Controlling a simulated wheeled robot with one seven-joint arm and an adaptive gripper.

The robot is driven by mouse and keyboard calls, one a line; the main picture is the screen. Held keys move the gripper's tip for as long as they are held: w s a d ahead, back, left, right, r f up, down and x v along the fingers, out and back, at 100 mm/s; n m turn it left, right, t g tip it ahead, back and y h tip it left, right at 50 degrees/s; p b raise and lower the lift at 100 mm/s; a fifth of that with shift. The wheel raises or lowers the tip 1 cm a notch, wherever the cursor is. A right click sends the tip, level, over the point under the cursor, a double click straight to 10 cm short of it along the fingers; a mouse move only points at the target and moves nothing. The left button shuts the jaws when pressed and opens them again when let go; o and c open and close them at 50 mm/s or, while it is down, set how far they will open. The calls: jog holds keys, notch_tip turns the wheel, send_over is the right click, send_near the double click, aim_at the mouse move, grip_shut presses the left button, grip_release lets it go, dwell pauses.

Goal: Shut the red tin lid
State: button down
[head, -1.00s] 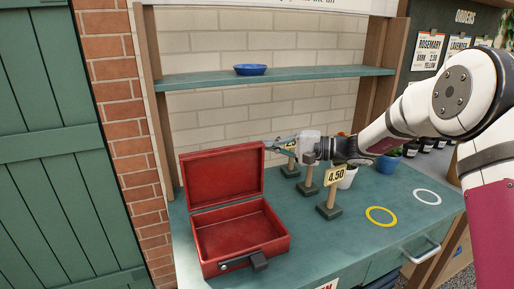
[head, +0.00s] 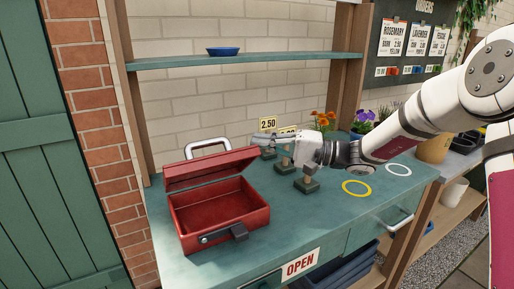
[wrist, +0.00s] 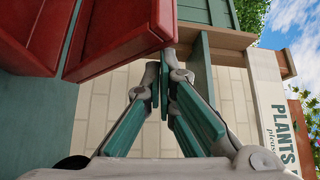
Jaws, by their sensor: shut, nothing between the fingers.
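The red tin (head: 218,220) stands on the green counter with its front latch (head: 239,232) facing me. A metal handle loop (head: 208,148) stands up from the lid.
Wooden-post price signs (head: 307,182) stand below and beside my gripper. Flower pots are behind my arm. A yellow ring (head: 357,188) and a white ring (head: 399,169) mark the counter at right. A blue bowl (head: 223,51) sits on the shelf above.

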jog(key=s+d+f+n+y+b, duration=0.2)
jog(key=s+d+f+b, duration=0.1)
jog(key=f, duration=0.4)
jog(key=shift+s+n+g+b, duration=0.3)
jog(key=shift+s+n+b, duration=0.1)
jog(key=shift+s+b, duration=0.6)
jog(key=shift+w, duration=0.1)
jog(key=shift+d, duration=0.15)
